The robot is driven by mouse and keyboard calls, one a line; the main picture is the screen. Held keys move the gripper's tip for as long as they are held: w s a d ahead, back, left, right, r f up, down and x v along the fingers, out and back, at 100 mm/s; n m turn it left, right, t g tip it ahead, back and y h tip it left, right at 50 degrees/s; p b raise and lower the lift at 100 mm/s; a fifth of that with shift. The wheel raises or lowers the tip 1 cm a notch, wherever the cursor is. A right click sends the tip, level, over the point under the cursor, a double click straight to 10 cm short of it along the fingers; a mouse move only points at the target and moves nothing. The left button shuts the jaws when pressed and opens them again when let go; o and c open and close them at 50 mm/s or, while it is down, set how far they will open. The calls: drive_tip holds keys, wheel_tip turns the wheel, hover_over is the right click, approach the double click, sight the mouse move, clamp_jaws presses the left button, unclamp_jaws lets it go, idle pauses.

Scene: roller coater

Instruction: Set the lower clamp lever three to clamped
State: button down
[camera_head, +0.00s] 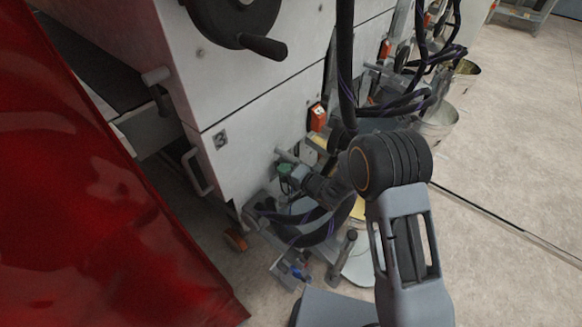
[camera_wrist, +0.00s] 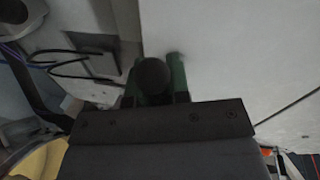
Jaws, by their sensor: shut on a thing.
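In the wrist view, a black ball knob (camera_wrist: 152,77) sits between the two green fingers of my gripper (camera_wrist: 155,82), close to a pale machine panel. I take this knob to be the end of a clamp lever; its number cannot be read. My gripper is shut on it. The lever's shaft is hidden behind the knob and the gripper, so its angle cannot be told. In the head view, my gripper (camera_head: 286,171) is low at the machine's side panel (camera_head: 255,130), and the knob cannot be made out there.
A large red sheet (camera_head: 80,190) fills the left. A black handwheel (camera_head: 235,18) with a crank handle is above. A red-orange switch (camera_head: 317,117) is on the machine. Cables and metal buckets (camera_head: 436,125) stand behind my arm. Open floor (camera_head: 510,160) lies to the right.

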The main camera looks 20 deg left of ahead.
drive_tip(key=shift+s+a+f+g, duration=0.15)
drive_tip(key=shift+s+f+g, duration=0.05)
drive_tip(key=shift+s+g, duration=0.15)
drive_tip(key=c, duration=1.1)
unclamp_jaws()
drive_tip(key=shift+a+r, duration=0.1)
drive_tip(key=shift+r, duration=0.05)
drive_tip(key=shift+c, duration=0.2)
drive_tip(key=shift+o, duration=0.2)
drive_tip(key=shift+w+d, duration=0.15)
drive_tip(key=shift+d, duration=0.05)
drive_tip(key=p+v, duration=0.2)
drive_tip(key=v, duration=1.2)
drive_tip(key=shift+a+f, duration=0.15)
drive_tip(key=shift+f, duration=0.05)
